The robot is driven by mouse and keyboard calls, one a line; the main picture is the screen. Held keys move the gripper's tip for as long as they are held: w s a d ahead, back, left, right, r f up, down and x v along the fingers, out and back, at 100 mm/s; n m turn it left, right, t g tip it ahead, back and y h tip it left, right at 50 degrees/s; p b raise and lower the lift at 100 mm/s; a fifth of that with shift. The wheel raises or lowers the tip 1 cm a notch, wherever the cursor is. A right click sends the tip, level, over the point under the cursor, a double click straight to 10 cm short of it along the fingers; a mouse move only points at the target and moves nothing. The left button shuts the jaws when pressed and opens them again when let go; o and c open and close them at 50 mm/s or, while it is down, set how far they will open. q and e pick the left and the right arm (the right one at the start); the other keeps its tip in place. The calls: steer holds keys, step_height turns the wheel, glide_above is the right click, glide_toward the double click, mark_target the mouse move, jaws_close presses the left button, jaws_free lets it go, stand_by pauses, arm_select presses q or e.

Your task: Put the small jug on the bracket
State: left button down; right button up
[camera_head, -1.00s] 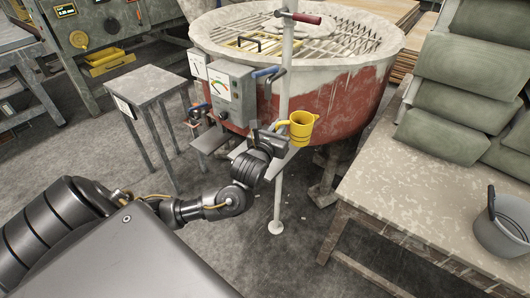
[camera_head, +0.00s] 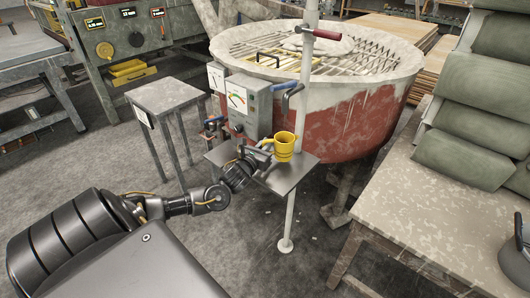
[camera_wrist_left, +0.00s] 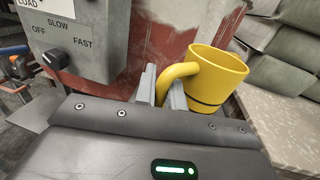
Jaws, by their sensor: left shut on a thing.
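The small jug (camera_head: 284,147) is yellow and upright, with a dark line round it in the left wrist view (camera_wrist_left: 218,80). My left gripper (camera_head: 267,148) is shut on its handle, and the fingers (camera_wrist_left: 163,88) grip the handle at the jug's left side. The bracket (camera_head: 286,178) is a flat grey plate on an upright pole. The jug appears over the plate, in front of the pole; whether its base touches the plate I cannot tell. My left wrist covers part of the plate. My right gripper is not in view.
The pole (camera_head: 291,215) carries a red-handled lever (camera_head: 320,33) above the jug. A grey control box (camera_head: 243,102) and a large red vat (camera_head: 370,120) stand behind. A small metal table (camera_head: 176,97) is at left, a stained worktable (camera_head: 400,210) at right.

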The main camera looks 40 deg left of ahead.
arm_select(q)
steer(key=shift+a+f, duration=0.1)
steer(key=shift+f, duration=0.05)
steer(key=shift+a+f, duration=0.1)
steer(key=shift+f, duration=1.55)
steer(key=shift+f, duration=0.2)
steer(key=c, duration=1.5)
jaws_free()
